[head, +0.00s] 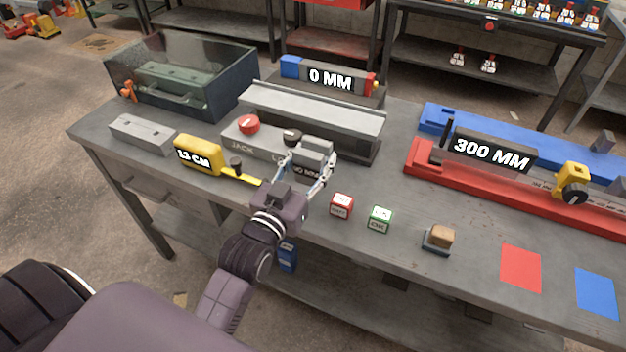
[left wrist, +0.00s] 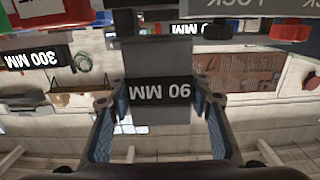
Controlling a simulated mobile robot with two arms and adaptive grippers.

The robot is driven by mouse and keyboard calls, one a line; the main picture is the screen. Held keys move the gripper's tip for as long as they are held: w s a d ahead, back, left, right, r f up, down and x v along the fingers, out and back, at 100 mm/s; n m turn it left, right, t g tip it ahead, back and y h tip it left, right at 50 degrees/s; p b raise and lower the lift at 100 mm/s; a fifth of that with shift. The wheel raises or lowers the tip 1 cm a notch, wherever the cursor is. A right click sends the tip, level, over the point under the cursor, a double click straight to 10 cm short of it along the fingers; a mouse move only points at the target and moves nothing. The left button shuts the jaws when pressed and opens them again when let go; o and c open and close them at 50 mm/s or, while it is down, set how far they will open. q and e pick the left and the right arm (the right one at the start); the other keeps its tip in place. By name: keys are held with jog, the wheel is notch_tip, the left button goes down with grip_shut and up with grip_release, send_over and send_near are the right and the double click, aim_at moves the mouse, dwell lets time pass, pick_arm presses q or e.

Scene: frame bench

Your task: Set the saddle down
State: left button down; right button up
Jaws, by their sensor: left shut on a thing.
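The saddle (head: 314,150) is a light grey block in front of the long grey rail unit in the head view. My left gripper (head: 308,176) is shut on it, with a finger on either side. I cannot tell whether the saddle's underside touches anything. The saddle and gripper hide part of the panel marked JACK (head: 243,146), which has a red knob (head: 248,124) and a black knob (head: 292,137). My right gripper is not in view.
The rail unit (head: 310,105) with its 0 MM display (head: 331,79) stands behind. A yellow gauge (head: 198,154), a grey block (head: 142,135) and a clear-lidded case (head: 180,75) lie left. Small cubes (head: 341,206), a red gauge bed (head: 425,160) and coloured patches (head: 520,267) lie right.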

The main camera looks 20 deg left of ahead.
aim_at(312, 179)
pick_arm(q)
jog(key=shift+f, duration=2.9)
jog(key=shift+f, duration=0.15)
jog(key=c, duration=1.3)
grip_release()
jog(key=shift+f, duration=0.1)
